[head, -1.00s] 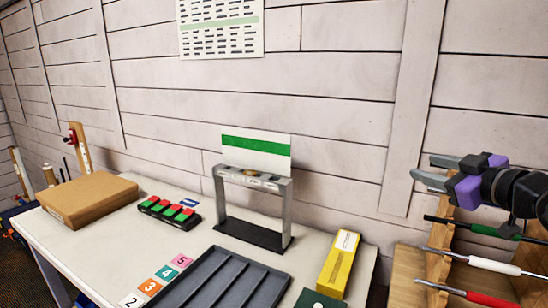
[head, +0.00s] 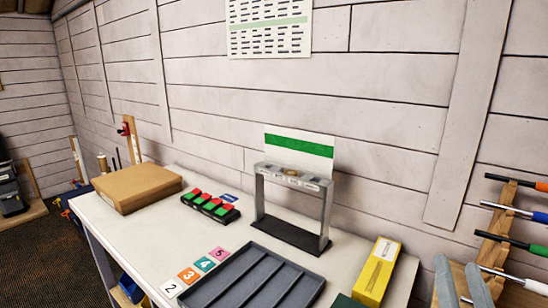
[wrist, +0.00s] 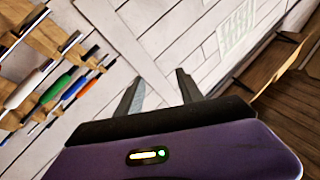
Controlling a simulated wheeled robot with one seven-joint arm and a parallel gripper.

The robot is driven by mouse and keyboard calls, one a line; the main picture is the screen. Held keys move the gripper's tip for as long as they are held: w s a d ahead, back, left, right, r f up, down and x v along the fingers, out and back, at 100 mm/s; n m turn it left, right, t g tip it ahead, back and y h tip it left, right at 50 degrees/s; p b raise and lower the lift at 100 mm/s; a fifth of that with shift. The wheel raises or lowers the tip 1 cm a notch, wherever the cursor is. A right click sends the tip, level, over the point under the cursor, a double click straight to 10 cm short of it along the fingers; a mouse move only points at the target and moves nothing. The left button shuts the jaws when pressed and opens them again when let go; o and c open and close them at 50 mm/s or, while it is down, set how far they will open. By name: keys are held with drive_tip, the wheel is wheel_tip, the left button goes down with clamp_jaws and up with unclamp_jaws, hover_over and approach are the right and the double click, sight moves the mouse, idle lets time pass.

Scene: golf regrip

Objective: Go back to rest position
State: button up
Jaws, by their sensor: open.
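In the head view my gripper (head: 462,284) shows only as two grey fingers at the lower right edge, in front of the club rack. In the wrist view the fingers (wrist: 160,95) stand apart with nothing between them. Behind them are the plank wall and, at upper right, the wall chart (wrist: 238,28). The rest of my arm is outside the head view.
A wooden rack (head: 492,243) with several clubs stands at the right, close to my gripper. The white table (head: 150,222) holds a cardboard box (head: 137,186), a grey stand (head: 327,215), a dark tray (head: 262,278) and a yellow box (head: 378,270).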

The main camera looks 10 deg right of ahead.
drive_tip(key=s+a+f+n+g+y, duration=0.1)
drive_tip(key=s+a+f+n+y, duration=0.2)
drive_tip(key=s+a+f, duration=0.2)
drive_tip(key=s+a+f+n+g+y, duration=0.2)
drive_tip(key=s+a+f, duration=0.4)
drive_tip(key=s, duration=0.6)
drive_tip(key=s+a+f+n+g+y, duration=0.2)
drive_tip(key=s+a+f+n+y, duration=0.2)
drive_tip(key=s+f, duration=0.4)
drive_tip(key=shift+s+a+y, duration=0.4)
drive_tip(key=shift+a+y, duration=0.1)
drive_tip(key=shift+a, duration=0.65)
